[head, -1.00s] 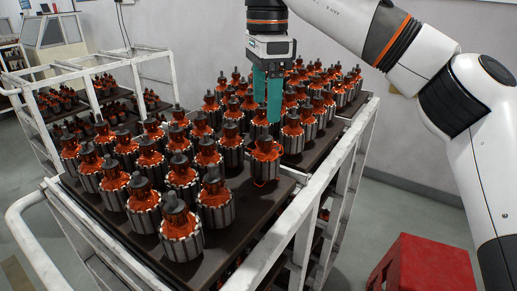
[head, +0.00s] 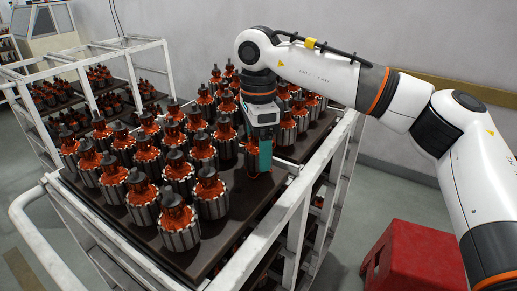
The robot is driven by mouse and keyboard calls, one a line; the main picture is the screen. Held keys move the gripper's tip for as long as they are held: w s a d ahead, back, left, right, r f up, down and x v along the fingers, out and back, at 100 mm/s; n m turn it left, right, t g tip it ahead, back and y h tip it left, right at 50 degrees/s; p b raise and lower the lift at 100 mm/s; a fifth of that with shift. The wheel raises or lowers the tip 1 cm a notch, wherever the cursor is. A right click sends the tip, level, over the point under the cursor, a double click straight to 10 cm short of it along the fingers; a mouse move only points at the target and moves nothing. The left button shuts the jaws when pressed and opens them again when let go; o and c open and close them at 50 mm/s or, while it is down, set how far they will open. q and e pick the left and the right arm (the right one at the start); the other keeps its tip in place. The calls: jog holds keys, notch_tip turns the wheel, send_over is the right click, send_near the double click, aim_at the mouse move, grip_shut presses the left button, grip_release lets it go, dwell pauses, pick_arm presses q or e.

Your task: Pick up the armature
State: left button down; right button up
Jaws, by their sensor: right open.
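Armatures with silver slotted cores, orange windings and dark shafts stand upright in rows on the dark tray (head: 232,222) of a white cart. My right gripper (head: 258,165) points down at the right edge of the near rows, with its teal fingers low beside an armature (head: 249,158). The fingers and gripper body hide most of that armature. The gripper is open; I cannot tell whether a finger touches the armature. A nearer armature (head: 179,226) stands clear at the tray's front. My left gripper is not in view.
The cart's white rail (head: 290,205) runs along the tray's right side. A second rack with more armatures (head: 50,93) stands at the left. A red box (head: 415,262) sits on the floor at right. Neighbouring armatures stand close to the gripper's left.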

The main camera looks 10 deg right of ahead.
jog(key=c, duration=1.2)
jog(key=shift+w+r, duration=0.1)
jog(key=shift+c, duration=1.4)
